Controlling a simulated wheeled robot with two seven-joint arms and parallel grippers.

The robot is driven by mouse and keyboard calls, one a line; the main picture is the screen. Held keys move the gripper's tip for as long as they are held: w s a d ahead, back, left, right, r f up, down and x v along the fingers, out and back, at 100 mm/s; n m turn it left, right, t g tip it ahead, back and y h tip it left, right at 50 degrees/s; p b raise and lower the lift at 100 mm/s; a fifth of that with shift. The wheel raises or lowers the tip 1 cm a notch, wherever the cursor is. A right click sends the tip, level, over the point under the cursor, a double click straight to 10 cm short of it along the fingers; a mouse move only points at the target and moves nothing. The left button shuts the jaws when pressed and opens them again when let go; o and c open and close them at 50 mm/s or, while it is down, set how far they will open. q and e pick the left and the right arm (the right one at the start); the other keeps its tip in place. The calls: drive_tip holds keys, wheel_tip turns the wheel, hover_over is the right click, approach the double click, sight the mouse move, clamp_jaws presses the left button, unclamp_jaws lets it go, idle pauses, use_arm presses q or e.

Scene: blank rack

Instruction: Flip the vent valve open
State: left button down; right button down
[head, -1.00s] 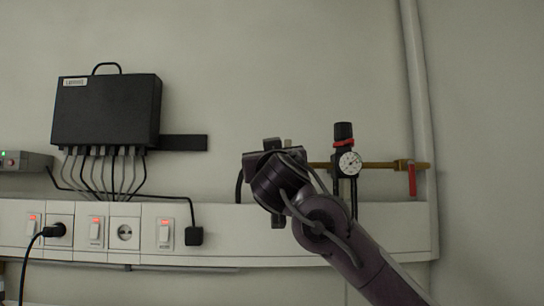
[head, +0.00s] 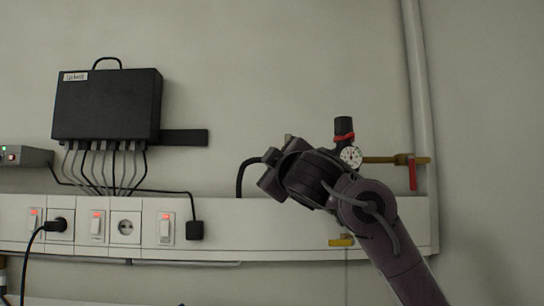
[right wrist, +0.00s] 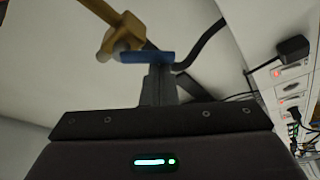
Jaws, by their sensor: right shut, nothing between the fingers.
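A brass valve (right wrist: 122,40) with a blue lever (right wrist: 148,57) shows in the right wrist view, directly past my right fingertips. My right gripper (right wrist: 158,78) is shut and empty; its fingertips look close to the blue lever, and I cannot tell whether they touch. In the head view my right wrist hides the gripper and the blue lever, left of the gauge. A red lever (head: 413,177) hangs down from the right end of the brass pipe (head: 385,160). A yellow lever (head: 342,241) lies level on the front of the white trunking. No label marks which is the vent valve. My left gripper is out of view.
A round gauge (head: 351,157) with a black-topped regulator (head: 343,128) stands right beside my wrist. A black hose (head: 241,180) curves at its left. A black box (head: 107,105) with cables hangs at the left, above switches and sockets on the trunking (head: 270,215). The upper wall is clear.

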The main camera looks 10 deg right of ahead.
drive_tip(key=n, duration=0.1)
drive_tip(key=d+f+n, duration=0.1)
drive_tip(key=n+g+y, duration=0.1)
drive_tip(key=shift+s+d+f+p, duration=0.1)
drive_tip(key=shift+d+f+p, duration=0.15)
drive_tip(key=shift+p, duration=0.15)
drive_tip(key=s+b, duration=0.3)
drive_tip(key=s, duration=0.4)
drive_tip(key=shift+s+d+f+n+b, duration=0.3)
drive_tip(key=shift+s+d+f+b, duration=0.05)
drive_tip(key=shift+d+f+b, duration=0.05)
idle(0.4)
